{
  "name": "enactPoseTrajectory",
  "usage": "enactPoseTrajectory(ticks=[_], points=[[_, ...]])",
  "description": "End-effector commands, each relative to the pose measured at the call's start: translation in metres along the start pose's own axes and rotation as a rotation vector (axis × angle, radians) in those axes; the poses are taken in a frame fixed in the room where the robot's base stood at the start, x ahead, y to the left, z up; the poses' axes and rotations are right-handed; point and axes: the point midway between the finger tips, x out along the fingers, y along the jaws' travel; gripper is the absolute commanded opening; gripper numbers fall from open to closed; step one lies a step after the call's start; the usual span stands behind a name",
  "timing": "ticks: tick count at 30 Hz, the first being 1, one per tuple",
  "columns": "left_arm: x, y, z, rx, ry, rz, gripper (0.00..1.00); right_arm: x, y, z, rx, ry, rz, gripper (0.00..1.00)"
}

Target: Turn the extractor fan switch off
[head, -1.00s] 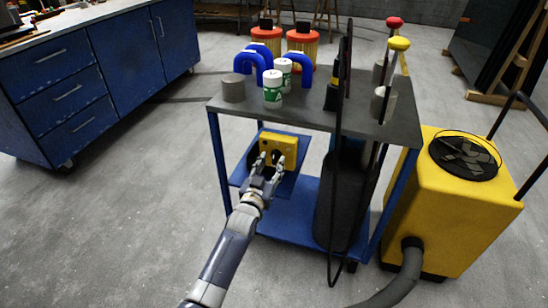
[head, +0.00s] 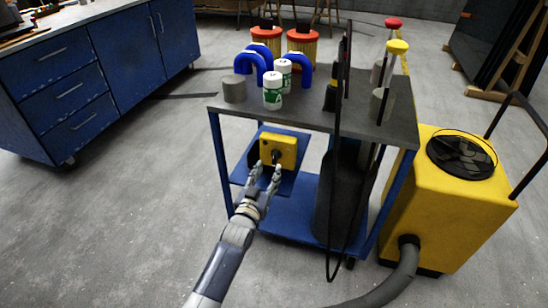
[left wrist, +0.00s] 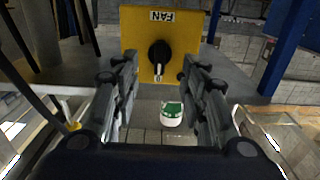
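The extractor fan switch is a yellow box (head: 288,146) on a blue panel on the cart's side, under the grey top. A black rotary knob (head: 276,156) sits on its face. In the left wrist view the yellow box (left wrist: 134,35) carries a FAN label that appears upside down, and the black knob (left wrist: 160,53) is upright with a pale mark at its lower end. My left gripper (head: 267,170) is open and empty just in front of the box's lower edge. Its fingers (left wrist: 158,82) stand apart either side of the knob's line, not touching it. My right gripper is out of view.
The cart top (head: 310,108) holds white-green bottles (head: 273,92), blue curved pipes (head: 297,68) and red-topped canisters (head: 302,46). A dark cylinder (head: 342,195) stands on the lower shelf, right of my gripper. A yellow extractor (head: 440,210) with a hose (head: 402,275) stands at right.

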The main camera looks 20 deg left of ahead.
Motion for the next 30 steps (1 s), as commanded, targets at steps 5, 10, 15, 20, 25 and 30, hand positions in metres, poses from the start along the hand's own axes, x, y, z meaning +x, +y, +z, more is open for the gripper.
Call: enactPoseTrajectory(ticks=[5,10,15,20,25,30], points=[[-0.007,0.0,-0.001,0.0,0.0,0.0,0.4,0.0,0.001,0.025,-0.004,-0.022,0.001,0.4],[-0.021,0.0,-0.003,-0.001,-0.001,0.0,0.4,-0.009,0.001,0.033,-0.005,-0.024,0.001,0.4],[-0.031,0.0,-0.001,0.0,-0.001,0.0,0.4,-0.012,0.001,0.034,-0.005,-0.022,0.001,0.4],[-0.032,0.0,0.0,0.0,0.0,0.0,0.4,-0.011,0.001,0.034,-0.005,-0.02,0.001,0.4],[-0.032,0.0,0.0,0.0,0.0,0.0,0.4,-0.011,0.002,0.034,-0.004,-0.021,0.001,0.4],[-0.043,0.0,0.001,0.0,-0.001,0.0,0.4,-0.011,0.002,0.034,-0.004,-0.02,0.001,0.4]])
